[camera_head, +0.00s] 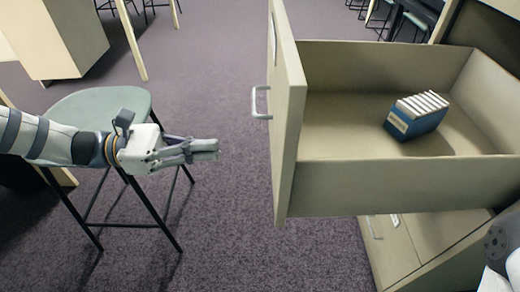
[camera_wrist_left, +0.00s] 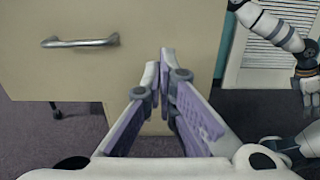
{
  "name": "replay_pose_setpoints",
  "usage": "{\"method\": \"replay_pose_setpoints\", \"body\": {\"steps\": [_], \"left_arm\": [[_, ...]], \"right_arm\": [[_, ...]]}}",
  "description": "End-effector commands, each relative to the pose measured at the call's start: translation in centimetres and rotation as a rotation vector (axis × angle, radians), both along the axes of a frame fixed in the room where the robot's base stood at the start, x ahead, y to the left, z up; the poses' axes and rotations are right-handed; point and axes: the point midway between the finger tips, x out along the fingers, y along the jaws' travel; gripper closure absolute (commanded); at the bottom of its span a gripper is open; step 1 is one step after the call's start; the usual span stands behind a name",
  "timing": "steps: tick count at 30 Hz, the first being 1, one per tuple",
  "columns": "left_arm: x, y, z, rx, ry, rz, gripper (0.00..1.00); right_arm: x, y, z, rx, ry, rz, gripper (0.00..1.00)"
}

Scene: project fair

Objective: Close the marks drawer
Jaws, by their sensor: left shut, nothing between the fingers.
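The marks drawer (camera_head: 390,188) stands pulled far out on the right of the head view, a beige box with a tall front panel (camera_head: 286,120) and a silver bar handle (camera_head: 260,103). A blue box of cards (camera_head: 415,117) stands inside it. My left gripper (camera_head: 217,149) is shut and empty, left of the drawer front with a gap between them, pointing at it. In the left wrist view the drawer front (camera_wrist_left: 150,40) faces the camera, its handle (camera_wrist_left: 80,42) up and left of the fingers (camera_wrist_left: 162,60).
A green-topped stool (camera_head: 100,108) stands beneath my left arm. A lower drawer (camera_head: 425,245) shows under the open one. Carpet (camera_head: 225,220) lies clear between the stool and the drawer. A beige cabinet (camera_head: 60,38) stands at the back left.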

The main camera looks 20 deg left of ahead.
Motion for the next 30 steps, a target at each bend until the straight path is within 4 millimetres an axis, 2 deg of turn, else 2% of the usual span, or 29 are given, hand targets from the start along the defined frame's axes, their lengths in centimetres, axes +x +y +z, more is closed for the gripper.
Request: {"method": "replay_pose_setpoints", "body": {"steps": [6,12,18,30], "left_arm": [[1.5,-4.6,-0.4,0.002,0.006,-0.006,1.00],[2.6,-7.7,-0.2,0.003,0.003,-0.004,1.00],[3.1,-8.8,-0.1,0.004,0.001,-0.003,1.00],[3.2,-8.8,-0.2,0.004,0.000,-0.002,1.00]], "right_arm": [[-0.6,0.0,-0.9,0.000,0.017,0.000,0.60],[-0.7,0.0,-1.1,0.000,0.022,0.000,0.60],[-0.8,0.0,-1.2,0.000,0.024,0.000,0.60],[-0.8,0.0,-1.2,0.000,0.024,0.000,0.60]]}}
